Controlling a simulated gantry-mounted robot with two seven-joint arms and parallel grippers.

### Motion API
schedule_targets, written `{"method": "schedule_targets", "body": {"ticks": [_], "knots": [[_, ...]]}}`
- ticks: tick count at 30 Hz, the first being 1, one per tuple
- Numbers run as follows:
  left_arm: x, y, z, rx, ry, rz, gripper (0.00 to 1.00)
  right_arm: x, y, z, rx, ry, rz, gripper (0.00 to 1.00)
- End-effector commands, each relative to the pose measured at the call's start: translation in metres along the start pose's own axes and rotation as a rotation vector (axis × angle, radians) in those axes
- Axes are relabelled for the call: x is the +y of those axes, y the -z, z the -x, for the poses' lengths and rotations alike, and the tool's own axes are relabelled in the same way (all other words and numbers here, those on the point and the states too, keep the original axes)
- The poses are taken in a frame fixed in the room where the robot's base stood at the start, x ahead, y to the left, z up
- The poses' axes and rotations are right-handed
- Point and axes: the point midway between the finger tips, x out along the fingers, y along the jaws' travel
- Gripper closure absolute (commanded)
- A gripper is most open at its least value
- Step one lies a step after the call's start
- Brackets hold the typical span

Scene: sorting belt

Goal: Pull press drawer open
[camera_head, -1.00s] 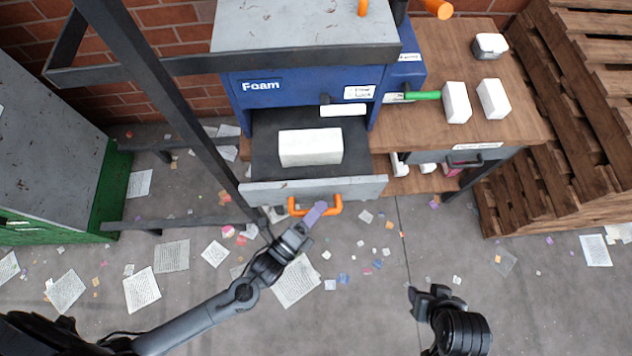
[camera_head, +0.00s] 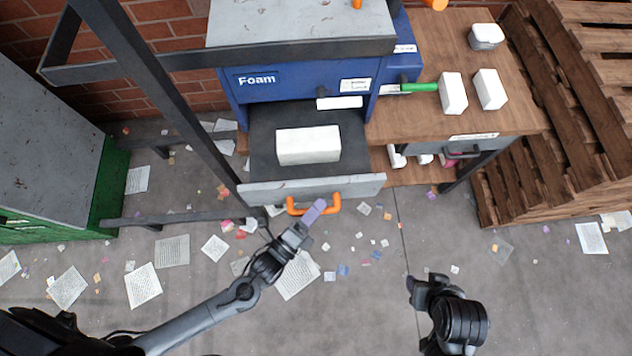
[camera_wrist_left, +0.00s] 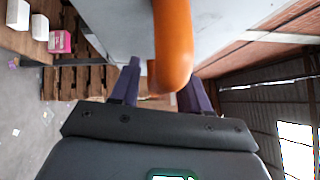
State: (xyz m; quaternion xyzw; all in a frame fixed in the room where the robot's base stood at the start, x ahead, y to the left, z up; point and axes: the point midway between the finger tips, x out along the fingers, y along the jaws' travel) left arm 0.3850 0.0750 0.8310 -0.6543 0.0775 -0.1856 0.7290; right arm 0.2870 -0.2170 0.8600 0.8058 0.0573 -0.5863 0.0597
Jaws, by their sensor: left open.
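The press drawer (camera_head: 361,188) stands pulled out from under the blue press (camera_head: 305,84) labelled Foam. A white block (camera_head: 308,146) lies inside it on the dark drawer floor. The drawer's orange handle (camera_head: 333,207) is on its grey front. My left gripper (camera_head: 317,209) is at the handle, with its purple fingers open. In the left wrist view the orange handle (camera_wrist_left: 173,45) runs between the two parted fingers (camera_wrist_left: 158,87). Contact with either finger is unclear. My right gripper (camera_head: 424,290) is at the lower right, away from the drawer; its finger opening is not clear.
A wooden table (camera_head: 425,120) right of the press holds white blocks and a small container. Wooden pallets (camera_head: 555,130) stand at the right. A green-sided grey cabinet (camera_head: 50,140) is at the left. The floor before the drawer is open, with scattered papers.

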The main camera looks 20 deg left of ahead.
Motion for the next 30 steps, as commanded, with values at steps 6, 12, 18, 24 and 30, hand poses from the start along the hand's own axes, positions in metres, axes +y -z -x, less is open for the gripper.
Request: {"method": "schedule_targets", "body": {"ticks": [6,12,18,24,30], "knots": [[0.001,0.0,0.012,0.001,-0.004,0.0,0.54,0.0,0.0,0.001,0.0,0.0,0.0,0.49],[0.0,0.0,0.043,0.001,-0.004,0.0,0.54,0.001,0.001,0.004,0.0,-0.002,0.002,0.49],[0.0,0.0,0.077,0.001,-0.004,0.0,0.54,0.002,0.001,0.005,-0.001,-0.006,0.008,0.49],[0.0,0.0,0.1,0.0,-0.002,0.0,0.54,0.002,0.001,0.006,-0.002,-0.007,0.009,0.49],[0.0,0.0,0.108,0.0,0.0,0.0,0.54,0.002,0.002,0.006,-0.001,-0.007,0.009,0.49]]}}
